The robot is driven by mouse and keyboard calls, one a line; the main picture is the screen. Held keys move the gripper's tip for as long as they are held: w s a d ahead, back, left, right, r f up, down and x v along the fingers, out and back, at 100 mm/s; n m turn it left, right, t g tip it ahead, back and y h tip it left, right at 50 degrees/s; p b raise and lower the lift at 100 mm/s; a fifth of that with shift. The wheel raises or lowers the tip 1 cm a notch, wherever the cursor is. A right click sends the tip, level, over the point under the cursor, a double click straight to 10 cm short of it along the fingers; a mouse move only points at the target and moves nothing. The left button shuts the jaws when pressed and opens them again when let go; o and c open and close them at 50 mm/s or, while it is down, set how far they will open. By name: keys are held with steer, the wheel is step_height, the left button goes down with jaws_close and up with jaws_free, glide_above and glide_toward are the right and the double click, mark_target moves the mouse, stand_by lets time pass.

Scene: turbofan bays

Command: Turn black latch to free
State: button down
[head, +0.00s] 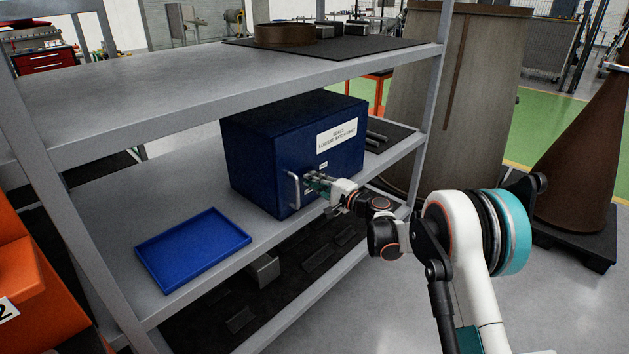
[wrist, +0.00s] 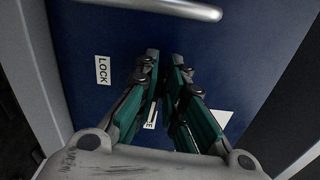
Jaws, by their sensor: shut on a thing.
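A dark blue box (head: 262,150) with a white printed label stands on the middle shelf. A silver bar handle (head: 293,190) is on its front; it also shows at the top of the wrist view (wrist: 170,8). My gripper (head: 314,182) is at the box front, just right of the handle. In the wrist view my gripper's teal fingers (wrist: 165,62) are close together against the blue face, closed on the black latch, which they almost wholly hide. A LOCK label (wrist: 103,70) is left of the fingers. Another label (wrist: 150,120) is mostly covered by them. The latch's angle cannot be told.
An empty blue tray (head: 192,247) lies on the shelf left of the box. The upper shelf (head: 180,85) is above the box and a grey post (head: 430,115) stands to its right. Dark parts lie on the lower shelf (head: 300,285).

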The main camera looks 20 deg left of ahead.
steer(key=shift+f+n, duration=0.1)
steer(key=shift+n, duration=0.5)
steer(key=c, duration=1.7)
jaws_free()
steer(key=v, duration=1.2)
